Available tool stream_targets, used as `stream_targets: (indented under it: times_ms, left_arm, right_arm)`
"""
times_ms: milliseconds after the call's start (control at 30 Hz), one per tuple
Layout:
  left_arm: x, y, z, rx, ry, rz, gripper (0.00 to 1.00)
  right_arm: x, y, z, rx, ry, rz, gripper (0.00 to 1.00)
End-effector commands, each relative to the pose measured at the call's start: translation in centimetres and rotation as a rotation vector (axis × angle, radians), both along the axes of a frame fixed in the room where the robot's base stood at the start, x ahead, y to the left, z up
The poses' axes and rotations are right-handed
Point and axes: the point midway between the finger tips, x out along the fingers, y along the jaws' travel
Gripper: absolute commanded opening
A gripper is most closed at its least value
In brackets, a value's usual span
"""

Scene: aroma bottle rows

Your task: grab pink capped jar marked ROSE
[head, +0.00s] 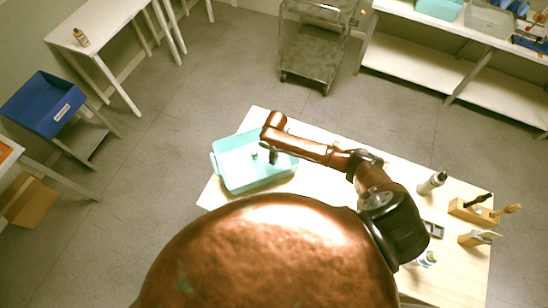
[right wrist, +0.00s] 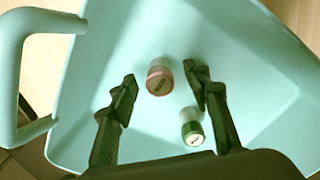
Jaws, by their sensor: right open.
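The pink capped jar (right wrist: 159,80) is in the teal basket (right wrist: 95,80), seen from above in the right wrist view. Any ROSE marking on it is too small to read. A green capped jar (right wrist: 192,128) stands close by, below and to the right. My right gripper (right wrist: 160,76) is open, with its two fingers apart on either side of the pink capped jar in the picture. I cannot tell whether they touch it. In the head view my right gripper (head: 272,154) points down over the basket (head: 232,183). My left gripper is not in view.
The basket stands at the left end of a wooden table (head: 325,183). At the table's right are a bottle (head: 432,183) and a wooden holder with brushes (head: 472,211). The basket's walls and handle surround the jars. A metal cart (head: 312,50) stands beyond.

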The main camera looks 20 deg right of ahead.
Motion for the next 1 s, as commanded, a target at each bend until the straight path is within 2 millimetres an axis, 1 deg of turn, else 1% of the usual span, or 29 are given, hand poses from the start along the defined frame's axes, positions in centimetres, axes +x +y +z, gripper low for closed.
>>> stream_targets:
  times_ms: [33, 133, 400, 900, 967, 1000]
  left_arm:
    - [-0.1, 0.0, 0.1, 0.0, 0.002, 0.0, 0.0]
    - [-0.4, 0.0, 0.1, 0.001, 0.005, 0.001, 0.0]
    - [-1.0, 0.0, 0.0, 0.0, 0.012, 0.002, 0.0]
    - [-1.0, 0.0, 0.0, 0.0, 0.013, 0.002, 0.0]
    - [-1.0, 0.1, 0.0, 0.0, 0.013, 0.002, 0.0]
    - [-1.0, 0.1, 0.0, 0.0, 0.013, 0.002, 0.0]
  right_arm:
    - [0.0, 0.0, -0.7, -0.001, 0.001, -0.001, 0.44]
    - [0.0, 0.0, -1.6, 0.0, 0.0, 0.0, 0.44]
    - [0.0, 0.0, -1.9, 0.0, -0.001, -0.001, 0.44]
    - [0.0, 0.0, -1.8, 0.0, -0.001, -0.001, 0.1]
    - [0.0, 0.0, -1.8, 0.0, -0.001, -0.001, 0.06]
    - [0.0, 0.0, -1.8, 0.0, -0.001, -0.001, 0.06]
